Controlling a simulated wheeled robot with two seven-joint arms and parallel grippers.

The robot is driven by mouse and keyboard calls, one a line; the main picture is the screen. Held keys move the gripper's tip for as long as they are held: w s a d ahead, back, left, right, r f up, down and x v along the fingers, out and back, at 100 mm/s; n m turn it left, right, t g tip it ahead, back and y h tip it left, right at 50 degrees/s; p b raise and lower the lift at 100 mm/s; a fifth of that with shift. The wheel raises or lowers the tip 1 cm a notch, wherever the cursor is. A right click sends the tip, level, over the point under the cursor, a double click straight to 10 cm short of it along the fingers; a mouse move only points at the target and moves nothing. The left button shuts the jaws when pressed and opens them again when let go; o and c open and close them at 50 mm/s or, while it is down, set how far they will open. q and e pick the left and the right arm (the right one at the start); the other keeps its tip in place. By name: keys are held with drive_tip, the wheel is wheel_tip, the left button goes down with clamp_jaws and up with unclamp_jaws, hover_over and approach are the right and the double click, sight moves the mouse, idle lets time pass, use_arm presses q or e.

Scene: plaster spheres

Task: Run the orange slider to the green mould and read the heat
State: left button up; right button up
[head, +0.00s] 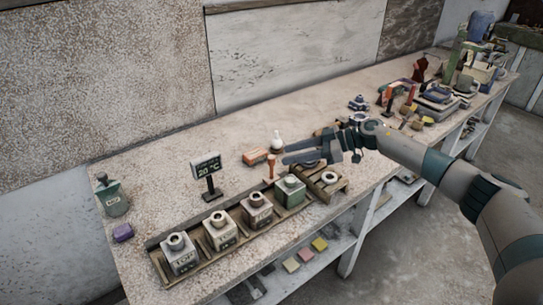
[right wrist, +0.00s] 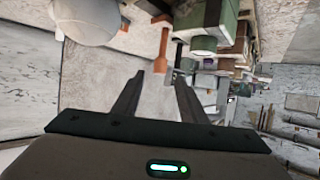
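The green mould (head: 290,191) stands at the right end of a row of moulds on the bench; a green block, likely this mould, shows at the top of the right wrist view (right wrist: 217,22). An upright orange peg (head: 271,167), which looks like the slider, stands behind the row, left of the green mould. In the right wrist view an orange handle (right wrist: 163,48) lies just beyond the fingertips, apart from them. My right gripper (head: 285,154) is open and empty, its fingers pointing left above the bench. A display (head: 207,168) reads 20 °C. My left gripper is out of view.
Grey-white moulds (head: 220,231) share the wooden rack (head: 165,270). A wooden pallet (head: 335,187) is right of the green mould.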

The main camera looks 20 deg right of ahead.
sight(272, 157)
drive_tip(key=p+x, duration=0.1)
drive_tip(key=x, duration=0.6)
drive_tip(key=shift+a+f, duration=0.15)
drive_tip(key=shift+c, duration=0.6)
